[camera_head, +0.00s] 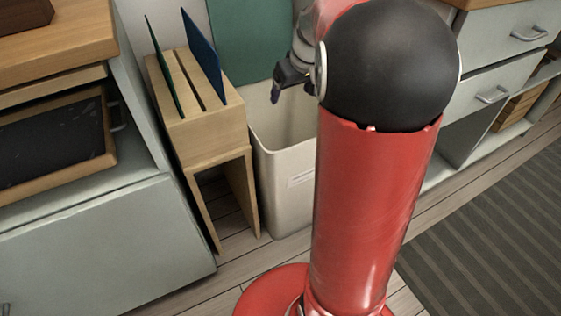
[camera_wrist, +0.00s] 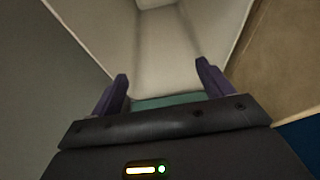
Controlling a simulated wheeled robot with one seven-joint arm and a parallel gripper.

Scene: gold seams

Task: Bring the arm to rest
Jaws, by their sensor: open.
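My gripper (camera_head: 275,92) is at the end of my red and black arm, above the white bin (camera_head: 287,190), in the head view. In the wrist view my gripper (camera_wrist: 161,82) has its two dark purple fingers spread wide apart, with nothing between them. The inside of the bin (camera_wrist: 168,50) shows past the fingertips, pale and apparently empty where it can be seen. A green surface (camera_wrist: 165,102) shows at the base of the fingers. My arm hides part of the bin and the area behind it in the head view.
A wooden slotted stand (camera_head: 205,128) holding a green panel and a blue panel (camera_head: 203,55) is left of the bin. A grey-green cabinet (camera_head: 95,245) stands at left. Drawers (camera_head: 495,75) are at right. A striped rug (camera_head: 490,240) lies on open floor.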

